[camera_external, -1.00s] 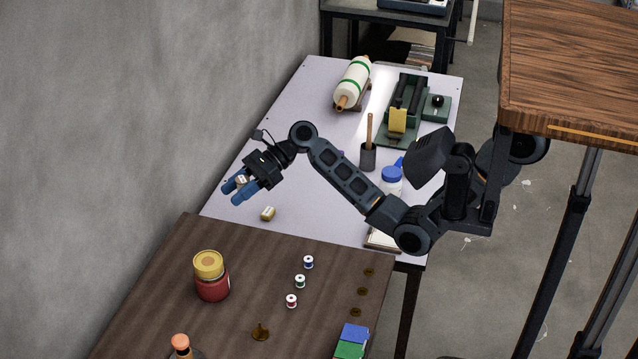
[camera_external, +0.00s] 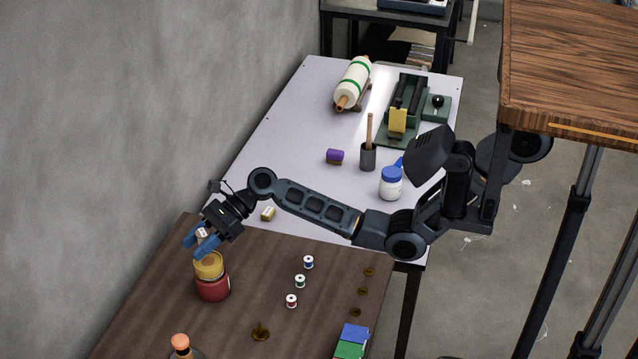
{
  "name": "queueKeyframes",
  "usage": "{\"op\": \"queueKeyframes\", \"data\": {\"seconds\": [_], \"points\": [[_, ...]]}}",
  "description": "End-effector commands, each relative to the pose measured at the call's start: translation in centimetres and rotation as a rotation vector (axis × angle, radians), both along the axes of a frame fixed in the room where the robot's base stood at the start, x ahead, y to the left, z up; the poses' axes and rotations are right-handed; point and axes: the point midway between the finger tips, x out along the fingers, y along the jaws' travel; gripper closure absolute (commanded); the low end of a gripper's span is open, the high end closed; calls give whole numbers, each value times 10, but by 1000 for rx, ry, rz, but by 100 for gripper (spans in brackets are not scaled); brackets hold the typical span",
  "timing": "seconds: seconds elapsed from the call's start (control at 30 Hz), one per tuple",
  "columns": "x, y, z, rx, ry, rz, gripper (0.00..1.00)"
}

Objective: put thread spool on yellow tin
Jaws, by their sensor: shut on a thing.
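My gripper (camera_external: 195,247) has blue fingers and is shut on a small pale thing, which looks like the thread spool (camera_external: 202,233). It is partly hidden by the fingers, so its details are hard to tell. The yellow tin (camera_external: 210,269) sits on top of a red tin (camera_external: 212,288) at the left of the brown table. My gripper is just above and slightly left of the yellow tin in the picture. One fingertip overlaps the tin's upper edge in this view, and I cannot tell whether they touch.
Three small spools (camera_external: 300,282) stand right of the tins on the brown table (camera_external: 250,295). An orange-topped bottle (camera_external: 181,345) is at the front. The wall (camera_external: 120,120) is close at left.

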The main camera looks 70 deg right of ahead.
Motion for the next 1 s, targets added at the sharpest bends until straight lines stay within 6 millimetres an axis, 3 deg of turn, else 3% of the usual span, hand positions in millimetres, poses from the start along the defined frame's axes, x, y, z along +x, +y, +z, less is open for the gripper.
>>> {"op": "queueKeyframes", "data": {"seconds": [0.33, 0.73, 0.77, 1.0], "points": [[1, 0, -37, 1, 1, -2, 88], [0, 0, -43, 1, 1, 0, 88], [0, 0, -43, 1, -1, 0, 57], [0, 0, -43, 0, 0, 0, 34]]}}
